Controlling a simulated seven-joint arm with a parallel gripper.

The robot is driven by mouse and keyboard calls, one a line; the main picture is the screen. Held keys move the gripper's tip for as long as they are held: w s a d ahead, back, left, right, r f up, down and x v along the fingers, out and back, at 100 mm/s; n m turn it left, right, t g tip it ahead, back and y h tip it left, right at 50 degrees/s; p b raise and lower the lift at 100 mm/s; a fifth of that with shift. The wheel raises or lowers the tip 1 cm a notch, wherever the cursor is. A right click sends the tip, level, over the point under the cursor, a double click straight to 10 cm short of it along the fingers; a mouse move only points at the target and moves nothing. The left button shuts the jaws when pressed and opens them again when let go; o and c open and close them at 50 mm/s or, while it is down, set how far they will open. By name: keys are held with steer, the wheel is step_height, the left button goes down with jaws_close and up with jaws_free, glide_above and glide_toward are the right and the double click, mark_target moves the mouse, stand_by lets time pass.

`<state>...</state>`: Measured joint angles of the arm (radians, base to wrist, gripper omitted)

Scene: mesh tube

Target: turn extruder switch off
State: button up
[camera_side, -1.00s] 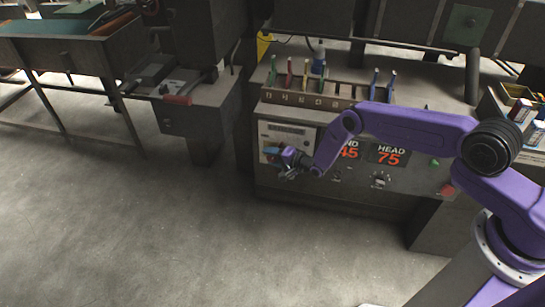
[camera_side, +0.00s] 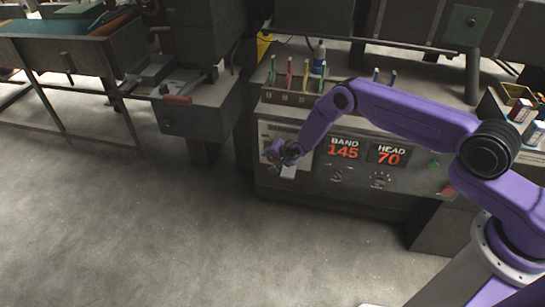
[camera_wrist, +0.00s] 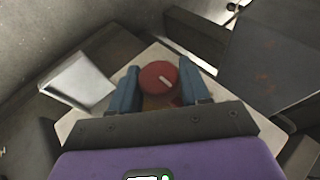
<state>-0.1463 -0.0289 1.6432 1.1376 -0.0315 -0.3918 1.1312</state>
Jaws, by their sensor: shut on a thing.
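A round red knob (camera_wrist: 157,78) with a short white mark sits on a pale panel (camera_wrist: 70,124) in the wrist view. I take it to be the extruder switch. The white mark points down and to the right in that picture. My gripper (camera_wrist: 160,88) has its blue fingers on either side of the knob and is shut on it. In the side view my gripper (camera_side: 284,153) is at the left part of the machine front (camera_side: 325,178). There the knob is hidden behind the gripper.
The display (camera_side: 366,152) reads BAND 145 and HEAD 70, right of my gripper. Small dials (camera_side: 380,181) sit below it. A rack of coloured-handled tools (camera_side: 290,98) stands on top of the machine. The floor in front is clear.

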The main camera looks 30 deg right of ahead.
stand_by(0.3)
steer(key=o, duration=1)
steer(key=shift+c, duration=0.2)
steer(key=shift+r, duration=0.1)
steer(key=v, duration=1.7)
steer(key=shift+s+r, duration=0.1)
steer(key=shift+s, duration=0.05)
